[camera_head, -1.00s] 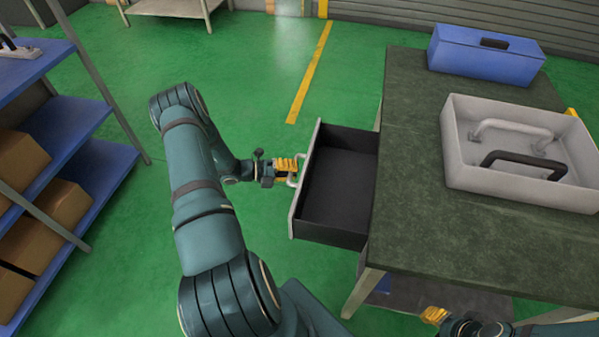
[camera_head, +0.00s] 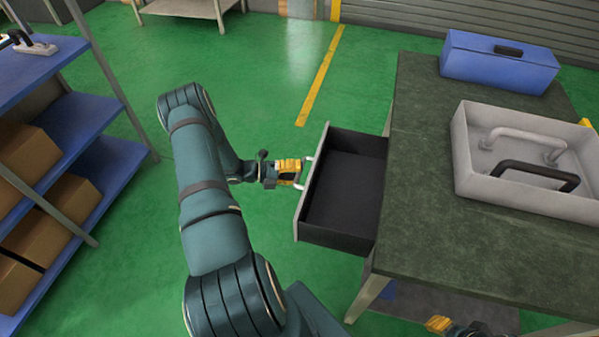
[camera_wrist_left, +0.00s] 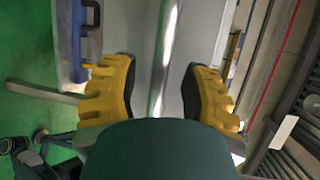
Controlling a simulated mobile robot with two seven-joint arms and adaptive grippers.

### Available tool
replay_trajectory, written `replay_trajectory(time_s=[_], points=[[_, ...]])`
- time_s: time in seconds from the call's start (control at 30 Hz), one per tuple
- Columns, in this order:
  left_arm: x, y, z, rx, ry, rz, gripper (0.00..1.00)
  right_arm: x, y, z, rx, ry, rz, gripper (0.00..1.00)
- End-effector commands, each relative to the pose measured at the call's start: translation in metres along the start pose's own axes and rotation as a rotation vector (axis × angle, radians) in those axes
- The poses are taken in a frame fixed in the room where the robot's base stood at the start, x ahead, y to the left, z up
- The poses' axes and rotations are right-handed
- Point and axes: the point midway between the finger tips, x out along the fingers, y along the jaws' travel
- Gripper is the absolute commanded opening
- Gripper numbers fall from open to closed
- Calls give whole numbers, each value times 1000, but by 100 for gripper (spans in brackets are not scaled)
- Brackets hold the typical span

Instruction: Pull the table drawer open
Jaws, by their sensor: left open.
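The table drawer (camera_head: 343,190) stands pulled out from the left side of the dark-topped table (camera_head: 420,210). Its inside is black and looks empty. Its pale front carries a metal handle (camera_head: 302,178). My left gripper (camera_head: 298,170) is at the handle, outside the drawer front. In the left wrist view its yellow fingers (camera_wrist_left: 160,88) are spread apart, with the shiny handle bar (camera_wrist_left: 163,55) between them and a gap on both sides. My right gripper (camera_head: 438,325) shows only in part at the bottom edge, near the table's front leg; its jaws are unclear.
A grey tray (camera_head: 462,165) holding a pale handle and a black handle sits on the table, with a blue toolbox (camera_head: 500,68) behind it. A blue shelf (camera_head: 75,118) with cardboard boxes stands at the left.

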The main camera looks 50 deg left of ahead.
Motion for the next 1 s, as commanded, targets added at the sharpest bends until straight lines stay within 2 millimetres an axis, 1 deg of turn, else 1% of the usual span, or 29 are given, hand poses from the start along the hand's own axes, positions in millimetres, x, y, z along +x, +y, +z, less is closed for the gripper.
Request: replay_trajectory(time_s=[0.03,0.3,0.4,0.5,0.6,0.7,1.0], points=[[-10,0,1,1,-4,3,46,0,0,0,0,0,0,34],[-64,0,1,2,-4,2,46,0,0,0,0,0,0,34],[-82,0,1,1,-3,3,46,0,0,0,0,0,0,34],[-95,0,1,2,-4,2,46,0,0,0,0,0,0,34],[-102,0,1,1,-3,1,46,0,0,0,0,0,0,34],[-106,0,0,1,-2,1,46,0,0,0,0,0,0,34],[-107,0,0,1,-2,1,46,0,0,0,0,0,0,34]])
